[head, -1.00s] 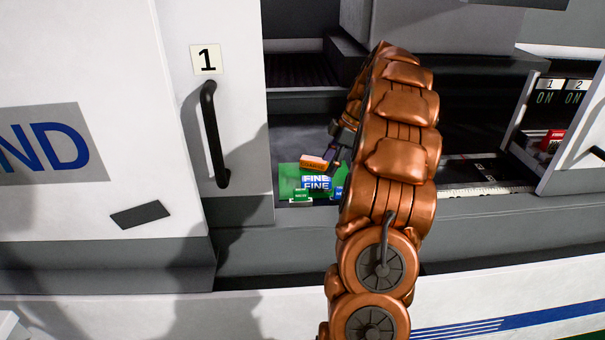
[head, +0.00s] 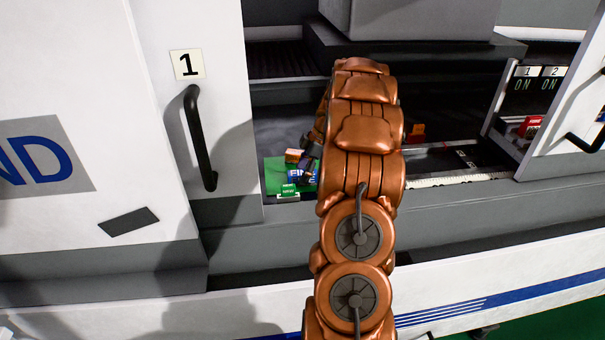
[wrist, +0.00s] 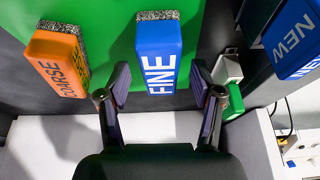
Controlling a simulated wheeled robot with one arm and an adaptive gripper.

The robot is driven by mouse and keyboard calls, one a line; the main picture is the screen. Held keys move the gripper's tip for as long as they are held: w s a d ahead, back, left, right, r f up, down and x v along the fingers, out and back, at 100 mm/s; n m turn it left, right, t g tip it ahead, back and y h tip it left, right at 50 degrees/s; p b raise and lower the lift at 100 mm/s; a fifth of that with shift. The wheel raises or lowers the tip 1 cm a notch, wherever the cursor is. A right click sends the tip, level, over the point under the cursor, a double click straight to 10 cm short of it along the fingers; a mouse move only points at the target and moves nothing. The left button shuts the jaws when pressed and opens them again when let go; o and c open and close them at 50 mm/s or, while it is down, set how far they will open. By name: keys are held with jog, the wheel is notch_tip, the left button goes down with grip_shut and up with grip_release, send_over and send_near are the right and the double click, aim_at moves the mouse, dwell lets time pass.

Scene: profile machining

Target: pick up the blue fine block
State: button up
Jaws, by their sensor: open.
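The blue fine block (wrist: 159,50) lies on a green mat (wrist: 108,22) in the wrist view, its white FINE lettering towards me. My gripper (wrist: 160,82) is open, with one finger on each side of the block's near end; I cannot tell whether they touch it. In the head view the blue fine block (head: 295,177) is partly hidden by my gripper (head: 311,165), which is low over the mat.
An orange coarse block (wrist: 58,58) lies left of the blue one. A blue block marked NEW (wrist: 298,42) and a green block (wrist: 235,102) are on the right. The machine door with handle (head: 201,138) stands left of the opening.

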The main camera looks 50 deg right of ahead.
jog(key=shift+a+f, duration=0.1)
jog(key=shift+f, duration=0.3)
jog(key=shift+w, duration=0.1)
jog(key=shift+f+b, duration=0.2)
jog(key=shift+b, duration=0.7)
dwell(0.5)
grip_shut()
dwell(0.7)
jog(key=shift+r+p, duration=0.35)
jog(key=shift+p, duration=0.6)
jog(key=shift+r, duration=0.1)
notch_tip(320, 180, up, 10)
jog(key=b, duration=0.3)
jog(key=shift+f, duration=0.2)
